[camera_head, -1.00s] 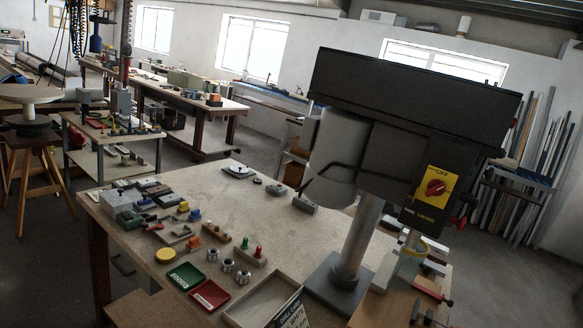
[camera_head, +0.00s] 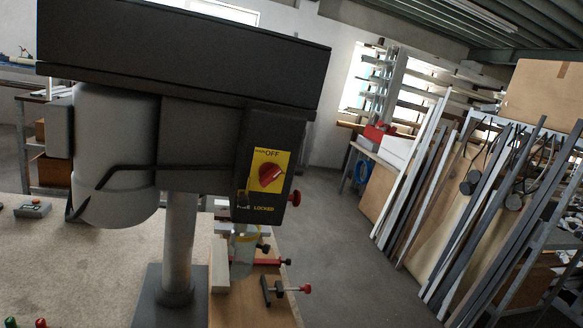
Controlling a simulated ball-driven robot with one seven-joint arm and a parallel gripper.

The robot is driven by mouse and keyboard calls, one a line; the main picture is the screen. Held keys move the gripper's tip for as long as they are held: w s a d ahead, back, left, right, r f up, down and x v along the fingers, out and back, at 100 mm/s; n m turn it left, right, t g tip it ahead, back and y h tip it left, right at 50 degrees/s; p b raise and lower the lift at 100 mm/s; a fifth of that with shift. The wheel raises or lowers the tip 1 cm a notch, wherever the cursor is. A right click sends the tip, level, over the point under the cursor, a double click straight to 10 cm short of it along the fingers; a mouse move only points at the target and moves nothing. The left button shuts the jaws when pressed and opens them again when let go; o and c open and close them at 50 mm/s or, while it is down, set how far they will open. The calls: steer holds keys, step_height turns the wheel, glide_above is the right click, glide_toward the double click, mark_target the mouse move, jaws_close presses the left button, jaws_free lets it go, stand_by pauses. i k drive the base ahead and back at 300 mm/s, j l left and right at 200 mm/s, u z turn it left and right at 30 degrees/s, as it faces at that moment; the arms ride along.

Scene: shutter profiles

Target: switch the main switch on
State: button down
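The main switch is a red rotary knob (camera_head: 269,176) on a yellow plate (camera_head: 264,192). A small red knob (camera_head: 295,198) sticks out of the head's right side. My gripper does not show, so its opening and its distance from the switch cannot be seen.
The drill press column (camera_head: 178,240) stands on the workbench (camera_head: 110,255). A clamp with a red handle end (camera_head: 285,289) lies at the bench's right end. Long profiles (camera_head: 480,210) lean in a rack at the right. The floor (camera_head: 350,260) between bench and rack is clear.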

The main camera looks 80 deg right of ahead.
mark_target(268, 172)
steer(key=i+z, duration=0.15)
steer(key=z, duration=0.35)
steer(key=i+j+z, duration=0.15)
steer(key=z, duration=0.3)
steer(key=i+j+z, duration=0.1)
steer(key=z, duration=0.4)
steer(key=j+z, duration=0.3)
steer(key=z, duration=0.15)
steer(key=i+j+z, duration=0.1)
steer(key=z, duration=0.4)
steer(key=j+z, duration=0.35)
steer(key=z, duration=0.15)
steer(key=j+z, duration=0.4)
